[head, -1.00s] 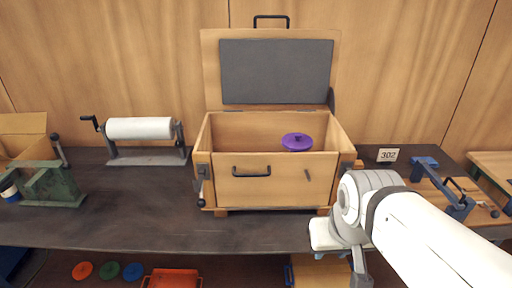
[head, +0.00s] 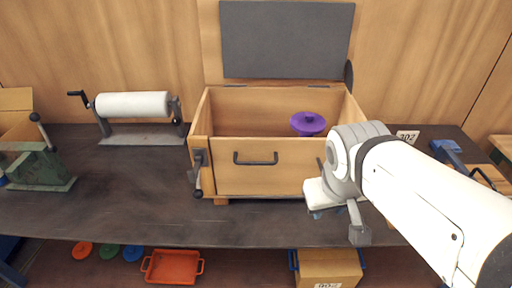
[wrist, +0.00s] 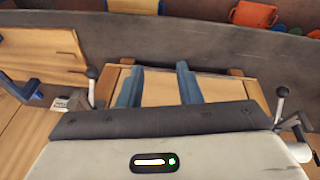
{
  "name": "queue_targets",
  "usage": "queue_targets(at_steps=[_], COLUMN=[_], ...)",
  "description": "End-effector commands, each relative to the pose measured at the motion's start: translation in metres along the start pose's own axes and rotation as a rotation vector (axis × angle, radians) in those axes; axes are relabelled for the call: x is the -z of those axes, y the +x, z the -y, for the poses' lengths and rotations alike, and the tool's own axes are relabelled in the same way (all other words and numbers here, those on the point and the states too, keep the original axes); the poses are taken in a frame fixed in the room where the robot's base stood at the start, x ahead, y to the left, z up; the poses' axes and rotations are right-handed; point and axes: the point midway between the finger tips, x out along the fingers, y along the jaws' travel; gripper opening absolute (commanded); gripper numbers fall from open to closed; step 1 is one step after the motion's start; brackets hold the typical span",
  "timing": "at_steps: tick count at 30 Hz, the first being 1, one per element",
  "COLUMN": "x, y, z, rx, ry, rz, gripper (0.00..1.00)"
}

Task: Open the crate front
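The wooden crate (head: 285,183) stands on the dark bench with its grey-lined lid (head: 287,40) raised. Its front panel is upright and has a black handle (head: 255,159). A latch with a lever (head: 198,173) hangs at the left front corner, knob down. My arm hides the right front corner. A purple lidded object (head: 308,124) sits inside. My gripper (wrist: 158,85) is open; its blue fingers are apart with wooden surface between them and nothing visibly held. Knobbed levers show either side of them, at left (wrist: 91,75) and right (wrist: 281,93). Contact cannot be told.
A paper roll on a stand (head: 133,105) and a green metal device (head: 40,168) are on the bench at left. A number sign (head: 407,136) and blue vise-like tool (head: 447,153) are at right. An orange tray (head: 172,267) and wooden box (head: 328,268) are below.

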Motion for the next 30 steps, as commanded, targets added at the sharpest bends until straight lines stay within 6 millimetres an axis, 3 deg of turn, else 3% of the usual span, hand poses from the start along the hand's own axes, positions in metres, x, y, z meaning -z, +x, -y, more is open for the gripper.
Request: queue_targets(at_steps=[1,6,14,18,24,30], x=[-0.001,0.015,0.066,0.095,0.119,0.127], y=[0.024,0.062,0.093,0.095,0.081,0.067], z=[0.004,0.009,0.041,0.076,0.129,0.153], rx=[-0.032,-0.218,-0.558,-0.745,-0.947,-1.036], ry=[-0.068,-0.346,-0.716,-0.863,-0.978,-1.010], rz=[0.008,0.014,-0.092,-0.206,-0.375,-0.461], gripper=[0.32,0.32,0.32,0.32,0.32,0.32])
